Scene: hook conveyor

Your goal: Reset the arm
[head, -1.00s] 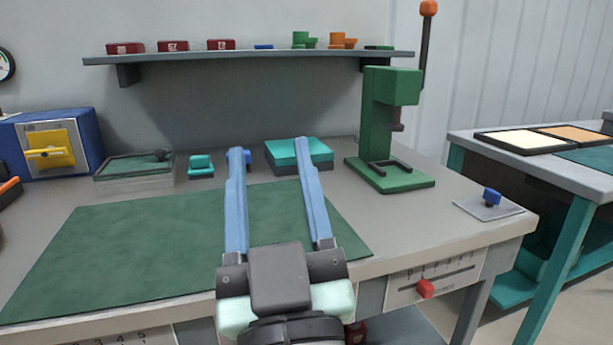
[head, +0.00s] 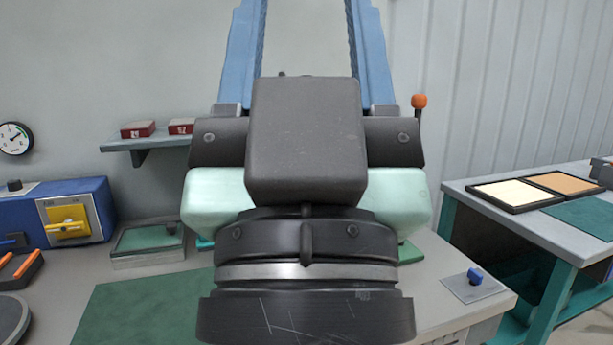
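My gripper (head: 305,45) fills the middle of the head view, raised close to the camera and pointing up. Its two blue fingers are spread well apart, with only bare wall showing between them. The fingertips are cut off by the top edge. Nothing shows held between the visible parts of the fingers. My gripper and wrist hide much of the workbench and most of the shelf behind.
The workbench has a green mat (head: 135,310), a blue box with a yellow switch (head: 68,226) and a lidded tray (head: 148,243). A blue knob (head: 475,276) is at right. A wall shelf (head: 120,147) holds red boxes. A second table (head: 470,200) stands at right.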

